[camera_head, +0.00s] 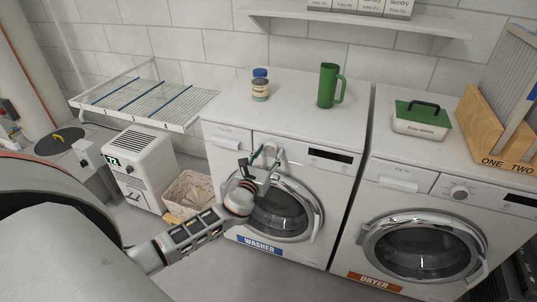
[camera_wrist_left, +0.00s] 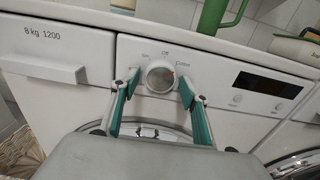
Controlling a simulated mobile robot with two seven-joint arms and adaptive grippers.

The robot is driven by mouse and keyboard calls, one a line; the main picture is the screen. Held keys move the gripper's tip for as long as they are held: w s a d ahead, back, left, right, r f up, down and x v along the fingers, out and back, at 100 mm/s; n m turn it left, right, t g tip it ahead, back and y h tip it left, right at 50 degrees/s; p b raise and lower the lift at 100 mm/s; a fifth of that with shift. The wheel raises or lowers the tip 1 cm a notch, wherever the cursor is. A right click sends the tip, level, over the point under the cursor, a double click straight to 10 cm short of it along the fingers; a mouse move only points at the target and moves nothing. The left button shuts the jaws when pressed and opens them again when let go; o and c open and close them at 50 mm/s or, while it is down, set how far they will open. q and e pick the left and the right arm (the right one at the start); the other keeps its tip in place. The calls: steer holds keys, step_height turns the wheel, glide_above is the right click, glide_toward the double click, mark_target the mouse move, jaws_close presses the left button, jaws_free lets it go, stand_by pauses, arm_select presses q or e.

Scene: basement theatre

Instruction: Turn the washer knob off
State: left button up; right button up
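The washer (camera_head: 225,160) is the white front-loader with a blue WASHER label, left of the dryer. Its round knob (camera_wrist_left: 160,77) sits on the control panel, with "Off" printed above it and "Cotton" to its upper right. My left gripper (camera_wrist_left: 157,85) is open, with one green-padded finger on each side of the knob. I cannot tell whether the fingers touch it. In the head view the left gripper (camera_head: 262,160) is at the washer's panel. My right gripper is not in view.
The dryer (camera_head: 400,195) stands to the right. A green mug (camera_head: 327,87) and a blue-lidded jar (camera_head: 260,88) are on the washer top. A green-lidded box (camera_head: 421,120) is on the dryer. A wicker basket (camera_head: 185,192) stands left of the washer.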

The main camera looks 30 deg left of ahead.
arm_select(q)
steer(key=c, duration=0.6)
steer(key=shift+c, duration=0.3)
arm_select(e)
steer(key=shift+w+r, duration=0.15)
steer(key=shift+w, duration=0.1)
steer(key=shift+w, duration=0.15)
arm_select(q)
steer(key=shift+f, duration=0.1)
